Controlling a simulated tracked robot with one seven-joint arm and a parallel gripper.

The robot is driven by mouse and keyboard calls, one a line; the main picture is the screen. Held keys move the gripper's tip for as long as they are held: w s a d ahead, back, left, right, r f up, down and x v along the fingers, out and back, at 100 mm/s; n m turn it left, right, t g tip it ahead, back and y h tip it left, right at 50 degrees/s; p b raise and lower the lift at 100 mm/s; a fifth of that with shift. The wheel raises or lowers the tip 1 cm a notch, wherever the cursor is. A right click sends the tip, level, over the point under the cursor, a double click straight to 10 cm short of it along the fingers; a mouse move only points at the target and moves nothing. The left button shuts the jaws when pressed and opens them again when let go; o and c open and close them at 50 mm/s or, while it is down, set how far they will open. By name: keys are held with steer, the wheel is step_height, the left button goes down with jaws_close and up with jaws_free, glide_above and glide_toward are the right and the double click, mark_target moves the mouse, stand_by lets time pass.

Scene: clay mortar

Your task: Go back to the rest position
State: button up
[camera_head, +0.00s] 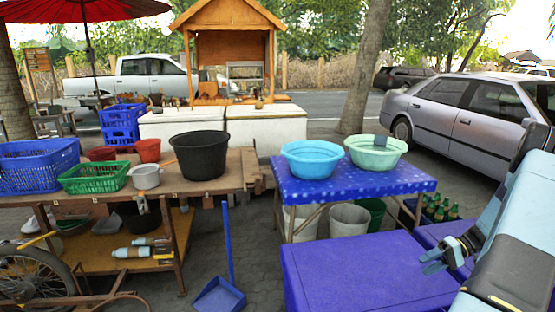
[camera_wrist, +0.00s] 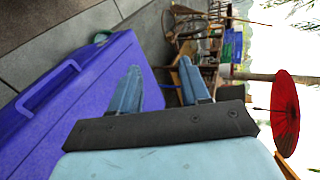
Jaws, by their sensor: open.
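My gripper (camera_head: 440,258) is at the right of the head view, beside and above the blue-purple boxes. In the wrist view my gripper (camera_wrist: 158,82) has its two fingers spread apart with nothing between them. The wrist view is turned on its side. A blue-purple box (camera_head: 350,275) stands at the front centre of the head view, and a purple lid with a handle (camera_wrist: 85,95) fills the left of the wrist view. My light-blue arm comes in from the right edge.
A blue-clothed table (camera_head: 400,185) holds a blue basin (camera_head: 313,160) and a green basin (camera_head: 376,153). A wooden table (camera_head: 110,195) at left carries baskets and a black pot (camera_head: 200,157). A blue dustpan (camera_head: 219,297) stands on the paving. Green bottles (camera_head: 440,208) sit near my arm.

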steer(key=s+a+r+n+g+h, duration=0.1)
steer(key=a+r+h, duration=0.3)
steer(key=a+r, duration=0.65)
steer(key=s+a+r+h, duration=0.1)
steer(key=a+r+h, duration=0.3)
steer(key=a+r, duration=0.7)
steer(key=s+a+r+t+h, duration=0.2)
steer(key=s+a+r+t, duration=0.1)
steer(key=s+a+r, duration=0.2)
steer(key=s+a+r+t+h, duration=0.3)
steer(key=s+a+r, duration=0.3)
steer(key=s+r, duration=0.4)
steer(key=s, duration=0.4)
steer(key=shift+s+t, duration=0.25)
steer(key=shift+t, duration=0.15)
